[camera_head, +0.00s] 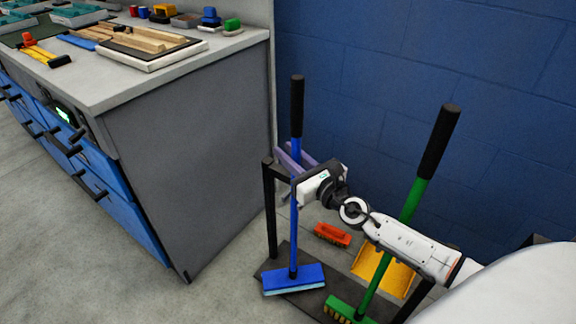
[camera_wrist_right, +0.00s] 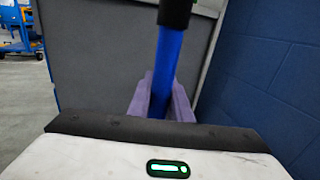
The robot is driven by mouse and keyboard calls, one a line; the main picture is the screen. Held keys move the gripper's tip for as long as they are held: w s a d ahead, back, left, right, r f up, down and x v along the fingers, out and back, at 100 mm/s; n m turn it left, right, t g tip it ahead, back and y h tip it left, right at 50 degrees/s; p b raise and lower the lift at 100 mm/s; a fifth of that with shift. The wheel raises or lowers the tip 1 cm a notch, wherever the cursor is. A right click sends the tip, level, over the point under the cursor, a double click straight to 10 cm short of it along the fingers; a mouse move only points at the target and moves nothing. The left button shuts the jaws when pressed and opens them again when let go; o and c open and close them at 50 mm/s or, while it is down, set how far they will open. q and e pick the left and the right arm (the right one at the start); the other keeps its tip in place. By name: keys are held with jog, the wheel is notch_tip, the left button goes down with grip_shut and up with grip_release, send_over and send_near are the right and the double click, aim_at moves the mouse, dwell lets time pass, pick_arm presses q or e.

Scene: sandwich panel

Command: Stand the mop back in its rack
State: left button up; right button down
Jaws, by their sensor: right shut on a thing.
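The mop has a blue pole (camera_head: 294,225), a black grip (camera_head: 297,100) and a blue head (camera_head: 294,278) with a pale lower edge. It is upright, its head over the front left of the rack's dark base plate (camera_head: 306,301). I cannot tell whether the head touches the plate. My right gripper (camera_head: 290,157) is shut on the mop pole below the black grip; its lavender fingers also flank the blue pole (camera_wrist_right: 165,68) in the right wrist view (camera_wrist_right: 160,98). The rack's black post (camera_head: 270,215) stands just left of the pole. My left gripper is out of view.
A green broom (camera_head: 393,235) leans at the rack's right, behind my right arm. A yellow dustpan (camera_head: 385,272) and a red-orange brush (camera_head: 332,235) are behind it. The grey cabinet (camera_head: 200,160) stands close on the left, the blue wall (camera_head: 390,80) behind.

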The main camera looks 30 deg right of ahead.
notch_tip(320, 180, down, 3)
jog(key=shift+r+b, duration=0.15)
jog(key=shift+b, duration=0.7)
jog(key=c, duration=2)
grip_release()
jog(key=shift+f, duration=0.2)
jog(key=shift+c, duration=0.2)
jog(key=o, duration=0.3)
jog(key=shift+o, duration=0.6)
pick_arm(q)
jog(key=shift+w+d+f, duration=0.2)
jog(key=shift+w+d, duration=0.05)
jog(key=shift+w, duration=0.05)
pick_arm(e)
jog(key=s, duration=1.2)
jog(key=shift+d+r, duration=0.15)
jog(key=shift+d, duration=0.25)
